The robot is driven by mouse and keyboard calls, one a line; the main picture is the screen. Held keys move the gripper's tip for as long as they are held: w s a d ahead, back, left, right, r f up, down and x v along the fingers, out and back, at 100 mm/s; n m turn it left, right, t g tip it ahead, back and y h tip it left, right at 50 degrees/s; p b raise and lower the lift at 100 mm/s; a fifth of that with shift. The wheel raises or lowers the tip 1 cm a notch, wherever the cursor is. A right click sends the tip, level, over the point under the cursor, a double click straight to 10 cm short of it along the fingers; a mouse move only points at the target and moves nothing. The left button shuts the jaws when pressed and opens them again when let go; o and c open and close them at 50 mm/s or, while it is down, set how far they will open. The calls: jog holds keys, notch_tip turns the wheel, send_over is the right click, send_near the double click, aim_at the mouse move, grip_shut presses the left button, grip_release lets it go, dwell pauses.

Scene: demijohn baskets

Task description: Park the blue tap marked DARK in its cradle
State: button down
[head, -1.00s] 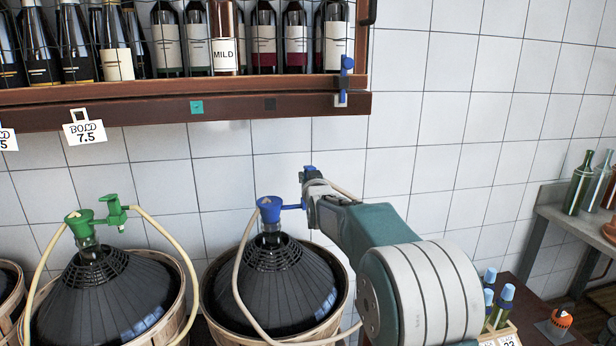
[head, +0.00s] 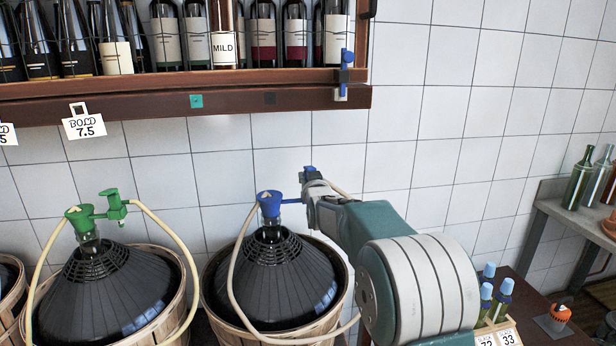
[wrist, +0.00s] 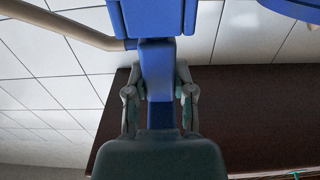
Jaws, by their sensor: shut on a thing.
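My gripper (head: 310,190) is shut on the blue tap (head: 308,169), just right of the blue stopper (head: 269,204) on the middle demijohn. In the wrist view the tap's blue lever (wrist: 157,70) lies between my fingers (wrist: 158,95), with its wider body (wrist: 155,16) beyond. The cradle (head: 291,201) is a short blue arm reaching right from the stopper. Its end meets the outline of my gripper, so I cannot tell whether the tap touches it. No DARK mark is readable. The tap's pale hose (wrist: 65,25) leaves it at upper left in the wrist view.
A green tap (head: 116,205) sits beside its green stopper on the left demijohn (head: 100,290). The bottle shelf (head: 220,105) overhangs behind, with another blue fitting (head: 345,75) at its right end. A pale hose (head: 232,280) loops down over the middle demijohn. Bare tiled wall lies right.

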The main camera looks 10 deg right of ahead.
jog(key=shift+f, duration=1)
dwell(0.4)
jog(key=shift+c, duration=2)
grip_release()
jog(key=s, duration=1.2)
jog(key=s+f+g, duration=0.3)
jog(key=s+g, duration=0.3)
jog(key=s, duration=1.3)
jog(key=s+f+g, duration=0.4)
jog(key=s+g, duration=0.2)
jog(key=s, duration=1.4)
